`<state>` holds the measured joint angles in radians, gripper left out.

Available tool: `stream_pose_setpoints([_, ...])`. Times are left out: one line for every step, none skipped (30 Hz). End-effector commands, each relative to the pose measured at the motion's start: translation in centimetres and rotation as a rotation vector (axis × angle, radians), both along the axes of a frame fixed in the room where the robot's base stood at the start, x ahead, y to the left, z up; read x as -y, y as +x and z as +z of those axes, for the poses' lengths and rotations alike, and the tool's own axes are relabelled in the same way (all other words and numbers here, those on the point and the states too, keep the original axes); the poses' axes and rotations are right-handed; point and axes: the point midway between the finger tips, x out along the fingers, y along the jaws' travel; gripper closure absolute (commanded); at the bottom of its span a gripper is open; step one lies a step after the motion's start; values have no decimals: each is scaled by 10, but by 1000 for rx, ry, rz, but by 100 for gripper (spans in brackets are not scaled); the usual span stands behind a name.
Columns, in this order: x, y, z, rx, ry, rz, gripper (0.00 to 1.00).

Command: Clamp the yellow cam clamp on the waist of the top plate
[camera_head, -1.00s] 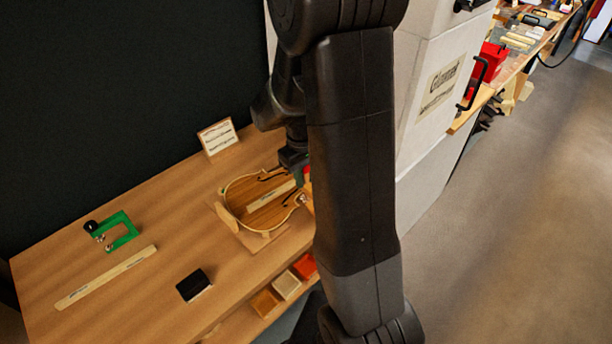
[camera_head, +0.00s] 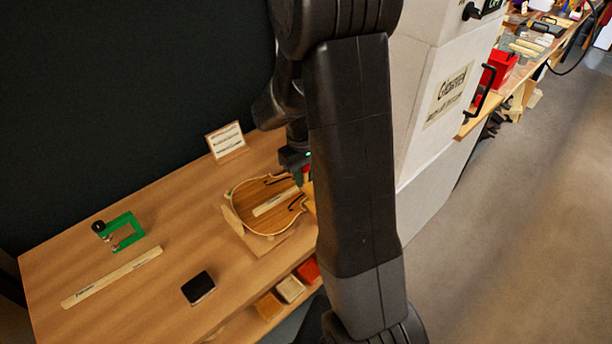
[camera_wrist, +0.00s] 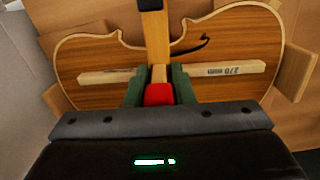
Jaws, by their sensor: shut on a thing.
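The top plate (camera_head: 246,197) is a striped violin plate on a pale wooden base on the bench; it also fills the wrist view (camera_wrist: 100,62). My gripper (camera_wrist: 158,88) has its green fingers shut around the red part of the clamp. The clamp's yellowish wooden bar (camera_wrist: 157,42) runs from the red part up across the middle of the plate, with a dark piece at the top edge. I cannot tell whether its jaws touch the plate. In the head view my arm hides most of my gripper (camera_head: 303,175) and the clamp.
A pale bar marked 270 mm (camera_wrist: 232,69) lies across the plate behind my fingers. The bench (camera_head: 190,240) also holds a green clamp (camera_head: 133,224), a long pale strip (camera_head: 112,277), a black block (camera_head: 198,287) and a small sign (camera_head: 226,141). A white cabinet (camera_head: 440,130) stands right.

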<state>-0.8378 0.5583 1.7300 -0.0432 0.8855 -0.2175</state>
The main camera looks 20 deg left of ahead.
Motion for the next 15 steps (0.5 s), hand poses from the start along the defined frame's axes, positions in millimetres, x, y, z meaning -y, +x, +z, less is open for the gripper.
stream_pose_setpoints([-1,0,0,0,0,0,100])
stream_pose_setpoints([-2,1,0,0,0,0,100])
stream_pose_setpoints([-3,1,0,0,-1,0,100])
stream_pose_setpoints([-3,1,0,0,-1,0,100])
stream_pose_setpoints([-4,2,0,0,-1,0,100])
stream_pose_setpoints([-5,2,0,0,-1,0,100])
stream_pose_setpoints([-6,2,0,0,-1,0,100])
stream_pose_setpoints([-7,3,0,0,0,0,100])
stream_pose_setpoints([-8,3,0,0,0,1,100])
stream_pose_setpoints([-8,3,0,0,0,1,100])
stream_pose_setpoints([-9,4,0,0,0,1,100])
stream_pose_setpoints([-10,4,1,0,1,1,100])
stream_pose_setpoints([-11,5,1,0,1,1,100])
stream_pose_setpoints([-11,5,1,0,1,1,100])
stream_pose_setpoints([-12,5,1,0,1,1,100])
